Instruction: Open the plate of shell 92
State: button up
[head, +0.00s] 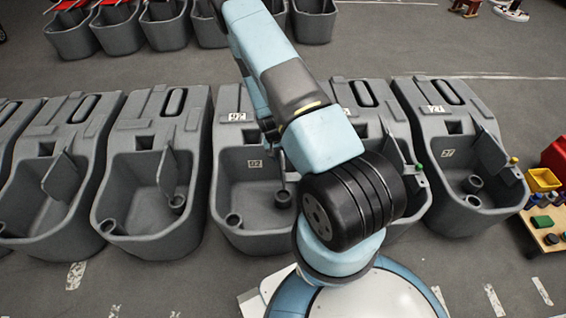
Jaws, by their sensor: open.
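Shell 92 (228,190) is a grey open tank in the middle of the front row. It has a white number label (236,117) on its top and a small 92 (255,163) on its inner back wall. Two round cups stand in it, one at the front left (233,220) and one at the right (283,200). I cannot make out its plate; my arm covers the shell's right side. My gripper (277,146) hangs over the shell near its back right, small and partly hidden behind my arm. It is open, with nothing seen in it.
Similar grey shells stand close on both sides, several with raised plates, such as the left neighbour's (167,172). The right shell (450,190) has a yellow knob (514,160) on its plate. A wooden bench (548,238) with a yellow bin (543,181) stands far right. More shells stand behind.

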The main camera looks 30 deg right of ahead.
aim_at(283, 164)
jog(key=shift+s+d+f, duration=0.1)
jog(key=shift+d+f, duration=0.15)
jog(key=shift+f, duration=0.95)
jog(key=shift+s+d+f, duration=0.1)
jog(key=shift+d+f, duration=0.1)
jog(key=shift+f, duration=0.95)
grip_shut()
